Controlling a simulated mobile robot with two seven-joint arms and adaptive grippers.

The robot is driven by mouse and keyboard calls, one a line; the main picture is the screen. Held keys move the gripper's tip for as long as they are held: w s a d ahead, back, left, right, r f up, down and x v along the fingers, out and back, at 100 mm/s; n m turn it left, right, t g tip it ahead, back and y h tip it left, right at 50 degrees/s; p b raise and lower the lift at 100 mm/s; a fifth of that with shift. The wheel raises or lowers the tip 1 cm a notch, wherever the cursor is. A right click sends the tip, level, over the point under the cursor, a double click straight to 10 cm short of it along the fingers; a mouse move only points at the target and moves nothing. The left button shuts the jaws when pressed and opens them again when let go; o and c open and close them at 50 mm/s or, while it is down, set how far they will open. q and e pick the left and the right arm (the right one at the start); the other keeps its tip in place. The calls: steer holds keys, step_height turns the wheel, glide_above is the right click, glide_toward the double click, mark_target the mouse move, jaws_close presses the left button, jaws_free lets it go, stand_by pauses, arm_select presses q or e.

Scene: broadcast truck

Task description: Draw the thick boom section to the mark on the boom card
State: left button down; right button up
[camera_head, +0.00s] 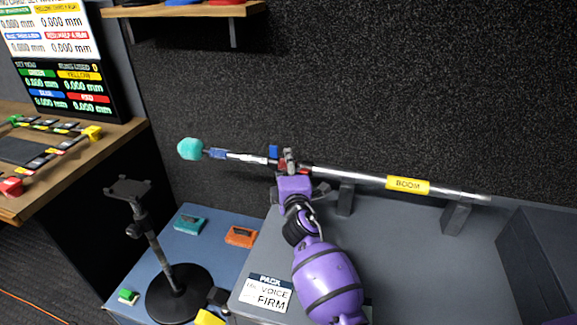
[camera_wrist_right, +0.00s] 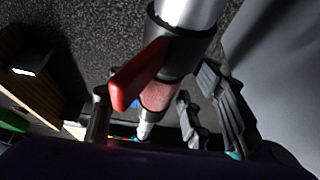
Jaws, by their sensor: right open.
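The boom (camera_head: 340,176) lies across two dark stands on the grey counter, its thick silver section with a yellow BOOM label (camera_head: 408,186) to the right. Thinner sections run left to a teal microphone cover (camera_head: 190,149). A blue lever (camera_head: 273,152) shows left of my right gripper (camera_head: 288,162), which is at the boom's middle. In the right wrist view, a red lever (camera_wrist_right: 138,76) sits by the dark collar of the thick section (camera_wrist_right: 187,12), with a reddish band (camera_wrist_right: 158,96) beyond. The open fingers (camera_wrist_right: 163,108) flank the pole; contact is unclear. My left gripper is out of view.
A card reading PACK, VOICE and FIRM (camera_head: 265,293) lies at the counter's front left. A black stand (camera_head: 180,292), a teal box (camera_head: 190,224) and an orange box (camera_head: 241,236) are on the lower blue surface.

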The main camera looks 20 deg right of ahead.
steer(key=shift+c, duration=0.2)
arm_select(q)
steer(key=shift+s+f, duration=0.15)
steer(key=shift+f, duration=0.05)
arm_select(e)
jaws_close()
